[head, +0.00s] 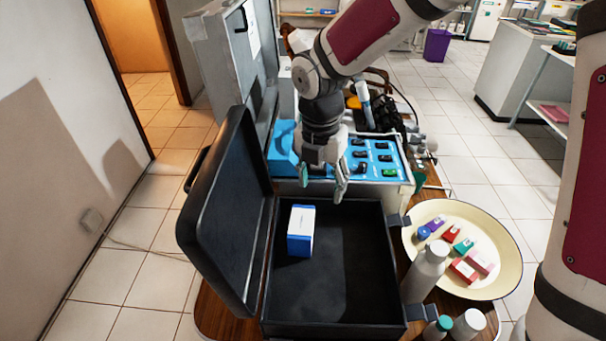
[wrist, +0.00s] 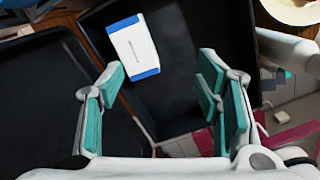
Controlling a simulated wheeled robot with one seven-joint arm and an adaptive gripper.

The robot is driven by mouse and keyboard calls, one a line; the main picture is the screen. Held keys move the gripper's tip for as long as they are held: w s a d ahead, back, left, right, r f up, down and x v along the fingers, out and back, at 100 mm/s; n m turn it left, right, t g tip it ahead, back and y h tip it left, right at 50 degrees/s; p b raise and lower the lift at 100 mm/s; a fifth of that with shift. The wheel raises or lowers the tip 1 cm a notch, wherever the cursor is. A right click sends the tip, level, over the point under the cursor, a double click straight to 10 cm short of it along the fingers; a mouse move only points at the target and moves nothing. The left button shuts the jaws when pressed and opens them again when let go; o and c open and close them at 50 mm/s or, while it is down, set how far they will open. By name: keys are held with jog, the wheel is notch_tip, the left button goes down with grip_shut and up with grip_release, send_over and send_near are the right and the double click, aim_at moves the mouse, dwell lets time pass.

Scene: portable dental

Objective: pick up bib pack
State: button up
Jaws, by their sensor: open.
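A white and blue box, which looks like the bib pack (head: 301,231), stands inside the open black case (head: 345,308), near its left wall. In the wrist view the bib pack (wrist: 135,46) lies beyond my fingertips, between them and a little nearer the left finger. My gripper (head: 325,188) is above the case's back edge, in front of the blue control panel. It is open and empty; in the wrist view my gripper (wrist: 160,85) shows teal finger pads spread wide apart. The pack is apart from the fingers, and no part of it is covered in the head view.
The case's lid (head: 226,215) stands up on the left. A blue panel unit (head: 378,158) with dark knobs is behind the case. A cream plate (head: 490,228) with several small boxes, a white bottle (head: 425,272) and smaller bottles are at right. The case's right floor is bare.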

aim_at(303, 220)
jog(key=a+f+n, duration=0.2)
jog(key=f, duration=0.1)
jog(key=w+a+f+n, duration=0.1)
jog(key=n, duration=0.1)
jog(key=shift+a+f+g+y, duration=0.25)
jog(key=shift+a+g+y, duration=0.05)
jog(key=shift+a, duration=0.05)
notch_tip(303, 220, down, 7)
jog(key=shift+r, duration=0.1)
jog(key=shift+s+a+f, duration=0.1)
jog(key=shift+f, duration=1.5)
jog(key=shift+a+f, duration=0.1)
jog(key=shift+f, duration=1.45)
jog(key=c, duration=0.9)
